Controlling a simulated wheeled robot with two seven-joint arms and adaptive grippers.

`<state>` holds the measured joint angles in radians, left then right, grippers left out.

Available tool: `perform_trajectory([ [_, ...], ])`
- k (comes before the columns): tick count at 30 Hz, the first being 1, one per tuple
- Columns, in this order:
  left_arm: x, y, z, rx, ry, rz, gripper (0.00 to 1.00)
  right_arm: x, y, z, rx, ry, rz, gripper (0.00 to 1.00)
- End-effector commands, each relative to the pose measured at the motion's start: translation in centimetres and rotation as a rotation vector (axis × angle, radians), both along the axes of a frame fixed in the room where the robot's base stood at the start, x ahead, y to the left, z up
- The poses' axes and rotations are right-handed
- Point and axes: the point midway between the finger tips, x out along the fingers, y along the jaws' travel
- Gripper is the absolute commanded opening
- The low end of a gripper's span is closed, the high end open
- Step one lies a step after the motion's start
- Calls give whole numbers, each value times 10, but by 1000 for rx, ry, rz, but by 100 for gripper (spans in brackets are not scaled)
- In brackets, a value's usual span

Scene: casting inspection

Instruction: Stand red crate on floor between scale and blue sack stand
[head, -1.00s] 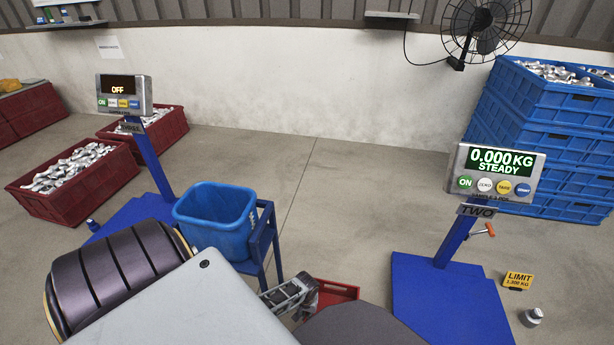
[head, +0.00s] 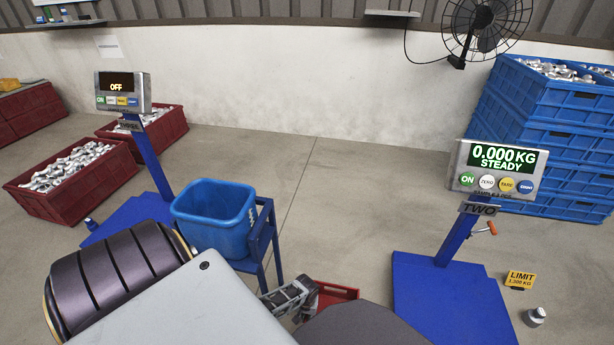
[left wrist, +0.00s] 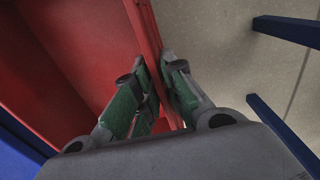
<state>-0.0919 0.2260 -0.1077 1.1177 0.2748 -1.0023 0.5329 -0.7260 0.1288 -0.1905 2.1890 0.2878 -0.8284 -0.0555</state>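The red crate (head: 340,292) shows only partly in the head view, low in the middle; my arm hides the rest. It lies between the blue sack stand (head: 262,236) on its left and scale TWO's blue platform (head: 448,300) on its right. In the left wrist view the crate (left wrist: 70,60) fills the upper left. My left gripper (head: 306,290) has its green-padded fingers (left wrist: 160,88) on both sides of the crate's wall, closed on it. Whether the crate's bottom touches the floor cannot be seen. My right gripper is not in view.
A blue tub (head: 215,215) sits in the stand. A yellow limit sign (head: 520,280) and a metal weight (head: 535,316) are right of scale TWO's platform. Blue crates (head: 540,140) are stacked at the right. The floor behind (head: 360,200) is clear.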

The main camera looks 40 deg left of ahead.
Motion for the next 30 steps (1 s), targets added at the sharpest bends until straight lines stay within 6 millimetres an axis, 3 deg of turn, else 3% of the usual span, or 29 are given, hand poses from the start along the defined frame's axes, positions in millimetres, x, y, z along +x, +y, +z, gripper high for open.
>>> perform_trajectory([
  [3,0,0,0,0,0,0,28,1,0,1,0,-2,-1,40],
  [17,0,0,4,0,0,0,28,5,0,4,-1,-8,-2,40],
  [30,0,1,31,0,0,1,28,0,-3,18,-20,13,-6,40],
])
